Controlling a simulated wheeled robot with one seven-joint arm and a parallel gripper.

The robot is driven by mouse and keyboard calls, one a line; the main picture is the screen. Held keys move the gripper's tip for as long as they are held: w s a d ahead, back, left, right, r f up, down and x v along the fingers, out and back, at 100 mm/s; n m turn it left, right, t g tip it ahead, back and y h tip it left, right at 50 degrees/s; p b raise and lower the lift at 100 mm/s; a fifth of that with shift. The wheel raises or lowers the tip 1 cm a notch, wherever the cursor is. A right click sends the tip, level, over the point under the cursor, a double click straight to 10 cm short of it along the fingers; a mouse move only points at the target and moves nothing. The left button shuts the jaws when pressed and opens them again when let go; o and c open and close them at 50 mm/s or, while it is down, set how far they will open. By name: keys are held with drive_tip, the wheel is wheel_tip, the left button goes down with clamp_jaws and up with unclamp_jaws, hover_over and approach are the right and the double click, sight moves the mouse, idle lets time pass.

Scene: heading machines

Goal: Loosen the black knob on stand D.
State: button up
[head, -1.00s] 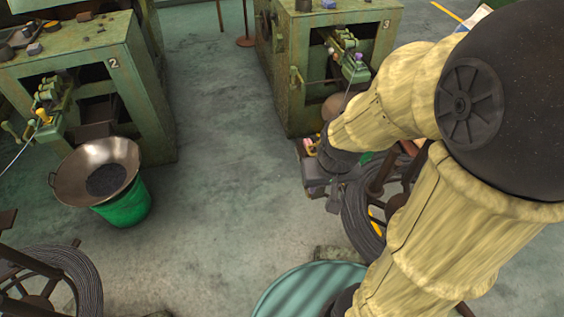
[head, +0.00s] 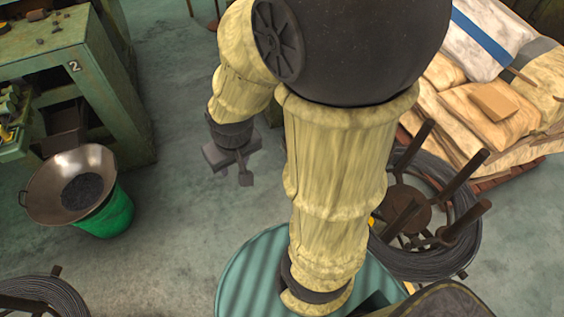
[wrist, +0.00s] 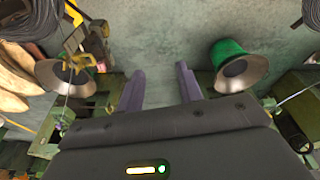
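My gripper (head: 238,165) hangs over the floor near the middle of the head view, partly hidden behind my arm. In the wrist view my gripper (wrist: 160,78) has two grey fingers spread apart with only floor between them. A wire coil stand (head: 410,215) with rusty posts stands right of my arm. Part of another coil stand (head: 45,295) shows at the lower left. Coils also show at the upper corners of the wrist view. I see no letter D on any stand and cannot make out a black knob.
A green machine marked 2 (head: 110,90) stands at the left, with a metal bowl (head: 40,205) on a green bucket (head: 112,215) before it. Sacks (head: 505,115) lie on a pallet at the right. Clear floor (head: 180,215) lies between bucket and arm.

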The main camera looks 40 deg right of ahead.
drive_tip(key=shift+w, duration=0.3)
drive_tip(key=shift+o, duration=1.1)
drive_tip(key=shift+s+d, duration=0.2)
drive_tip(key=shift+s, duration=0.15)
drive_tip(key=shift+o, duration=0.5)
drive_tip(key=shift+s+f, duration=0.1)
drive_tip(key=shift+f, duration=0.1)
drive_tip(key=w+d+f+m+g+h+b, duration=0.2)
drive_tip(key=d+f+m+g+b, duration=0.15)
drive_tip(key=f+b, duration=0.6)
drive_tip(key=w+d+f+m+g+h+b, duration=0.25)
drive_tip(key=d+f+b, duration=0.2)
drive_tip(key=f, duration=0.95)
drive_tip(key=w+d+f+m+g+h+b, duration=0.25)
drive_tip(key=d+f+b, duration=0.35)
drive_tip(key=f, duration=0.6)
drive_tip(key=w+a+f+m+t+h+b, duration=0.1)
drive_tip(key=w+a+f+h+b, duration=0.1)
drive_tip(key=w+f+h+b, duration=0.4)
drive_tip(key=w+h+b, duration=0.4)
drive_tip(key=b, duration=0.2)
drive_tip(key=shift+f, duration=0.25)
